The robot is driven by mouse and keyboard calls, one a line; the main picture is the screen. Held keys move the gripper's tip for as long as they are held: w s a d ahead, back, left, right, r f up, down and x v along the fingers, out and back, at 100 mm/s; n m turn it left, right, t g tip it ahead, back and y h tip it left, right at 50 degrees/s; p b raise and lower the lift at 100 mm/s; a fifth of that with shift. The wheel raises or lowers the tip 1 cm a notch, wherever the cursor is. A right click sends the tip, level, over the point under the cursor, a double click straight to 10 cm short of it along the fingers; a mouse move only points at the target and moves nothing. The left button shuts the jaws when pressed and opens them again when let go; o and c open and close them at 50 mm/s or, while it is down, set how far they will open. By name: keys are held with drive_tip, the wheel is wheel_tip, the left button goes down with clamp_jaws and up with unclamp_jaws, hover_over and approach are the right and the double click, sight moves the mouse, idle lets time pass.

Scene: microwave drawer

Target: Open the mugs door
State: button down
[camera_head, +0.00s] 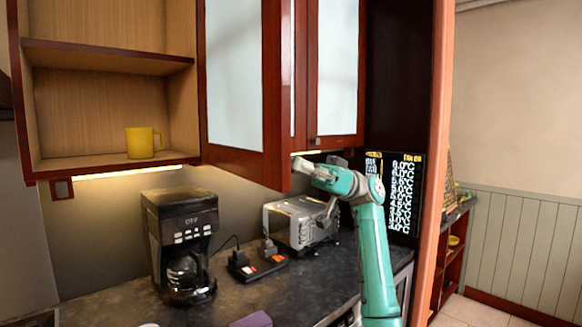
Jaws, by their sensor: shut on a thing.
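The mugs door (240,75) is a dark red-brown wooden frame with a pale glass panel. It stands swung open, out from the cabinet, at the right of the shelf compartment. A yellow mug (140,142) sits upright on the lower shelf of that open compartment. My gripper (303,166) is at the lower free edge of the door, on its right side in the picture. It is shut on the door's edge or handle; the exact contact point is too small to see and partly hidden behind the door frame.
A second glass door (335,65) beside it is closed. Below on the dark counter (318,275) stand a black coffee maker (182,240), a silver toaster-like appliance (297,222) and a power strip (257,264). A black temperature board (397,195) stands behind my arm.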

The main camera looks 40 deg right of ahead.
drive_tip(key=shift+f, duration=0.1)
drive_tip(key=c, duration=0.9)
unclamp_jaws()
drive_tip(key=shift+d, duration=0.15)
drive_tip(key=v, duration=1.2)
